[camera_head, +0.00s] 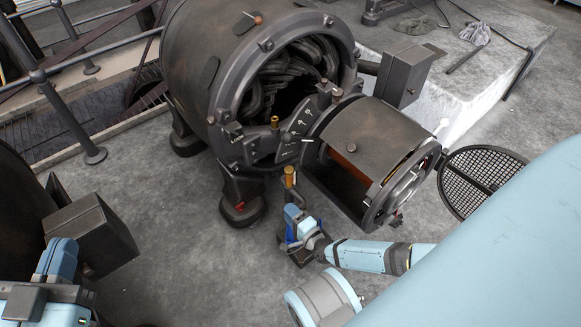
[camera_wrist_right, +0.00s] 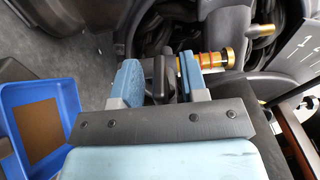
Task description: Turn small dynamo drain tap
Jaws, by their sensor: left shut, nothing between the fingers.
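The small dynamo (camera_head: 375,140) sits at the right end of the large machine. A brass fitting (camera_head: 289,177) stands below its left side and may be part of the drain tap. In the right wrist view a brass fitting with a red band (camera_wrist_right: 213,58) lies just beyond the right finger. My right gripper (camera_head: 295,215) is beside the brass fitting. In the wrist view its two blue fingers (camera_wrist_right: 160,82) are apart, with a dark upright part (camera_wrist_right: 161,72) between them; I cannot tell whether they touch it. My left gripper (camera_head: 60,258) is shut and empty at the lower left.
A blue tray (camera_wrist_right: 68,92) with a brown bottom lies left of my right gripper in the wrist view. A dark box (camera_head: 90,235) stands near my left gripper. A round mesh cover (camera_head: 482,178) lies at the right. Floor between the grippers is clear.

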